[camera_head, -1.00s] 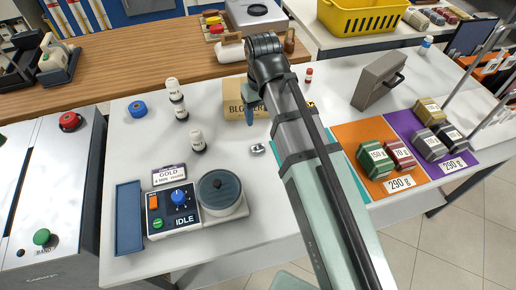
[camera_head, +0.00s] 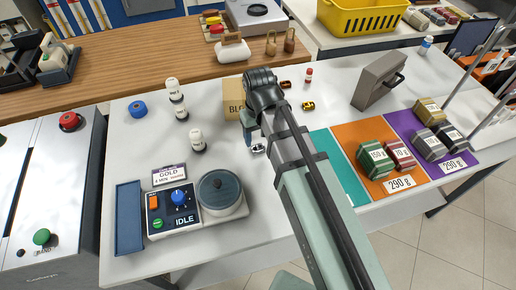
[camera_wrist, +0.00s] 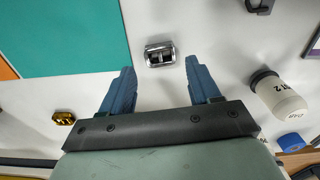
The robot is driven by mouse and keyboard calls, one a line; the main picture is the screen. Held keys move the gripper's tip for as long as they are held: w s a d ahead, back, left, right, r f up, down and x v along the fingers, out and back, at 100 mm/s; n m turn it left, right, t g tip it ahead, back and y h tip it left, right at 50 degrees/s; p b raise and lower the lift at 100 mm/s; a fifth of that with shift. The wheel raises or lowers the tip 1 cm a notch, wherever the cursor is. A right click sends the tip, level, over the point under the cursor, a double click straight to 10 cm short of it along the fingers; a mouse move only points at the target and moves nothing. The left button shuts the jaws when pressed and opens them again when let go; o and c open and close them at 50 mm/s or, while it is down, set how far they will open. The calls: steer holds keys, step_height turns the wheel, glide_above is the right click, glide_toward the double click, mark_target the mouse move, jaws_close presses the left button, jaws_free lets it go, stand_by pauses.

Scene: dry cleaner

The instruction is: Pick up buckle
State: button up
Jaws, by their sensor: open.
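A small silver buckle (camera_head: 258,149) lies on the white table, partly hidden by my arm in the head view. In the head view my gripper (camera_head: 250,138) hangs over the table close to the buckle, mostly hidden by my wrist. A gold buckle-like piece (camera_wrist: 64,118) lies to the left in the wrist view.
White bottles (camera_head: 197,140) stand left of my gripper. A cardboard box (camera_head: 233,107) stands behind it. Dark and gold small pieces (camera_head: 308,105) lie to the right. A teal mat (camera_head: 338,165) and an orange mat (camera_head: 360,135) lie right of my arm. A plating unit (camera_head: 180,222) sits at front left.

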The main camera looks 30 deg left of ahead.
mark_target(258, 148)
steer(key=shift+w+a+f, duration=0.15)
steer(key=shift+f, duration=2.45)
steer(key=shift+c, duration=0.3)
steer(key=c, duration=0.8)
